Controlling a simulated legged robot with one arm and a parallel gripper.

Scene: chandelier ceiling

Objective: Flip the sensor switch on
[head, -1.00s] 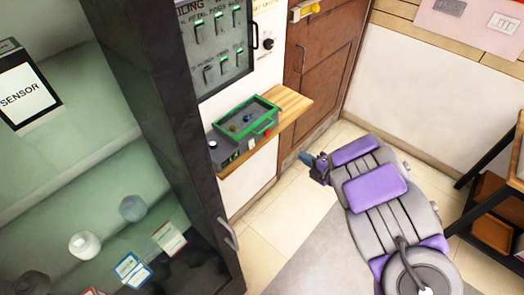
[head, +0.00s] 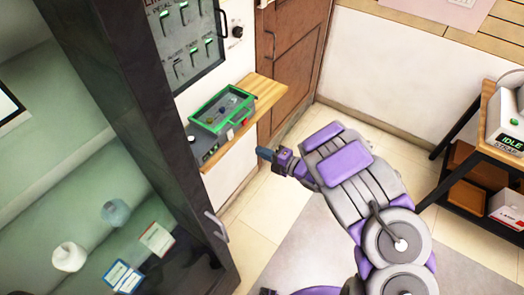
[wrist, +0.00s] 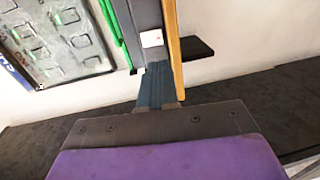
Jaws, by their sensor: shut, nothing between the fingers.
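No switch is legibly marked as the sensor switch. A grey wall panel (head: 181,68) with several switches hangs at the upper left of the head view; part of a similar panel shows in the wrist view (wrist: 62,42). Below it, a green-rimmed box (head: 206,122) with small knobs sits on a wooden shelf (head: 266,93). A white square plate (wrist: 152,39) shows on a grey surface beyond the fingers in the wrist view. My gripper (head: 265,154) is shut and empty, in front of and below the shelf in the picture. Its blue fingertips show in the wrist view (wrist: 158,68). Contact is not visible.
A dark-framed glass cabinet (head: 130,120) stands close on the left, with a handle at its lower right edge. A brown door (head: 290,50) is behind the shelf. A table at right holds a device reading IDLE (head: 510,141). Floor between is clear.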

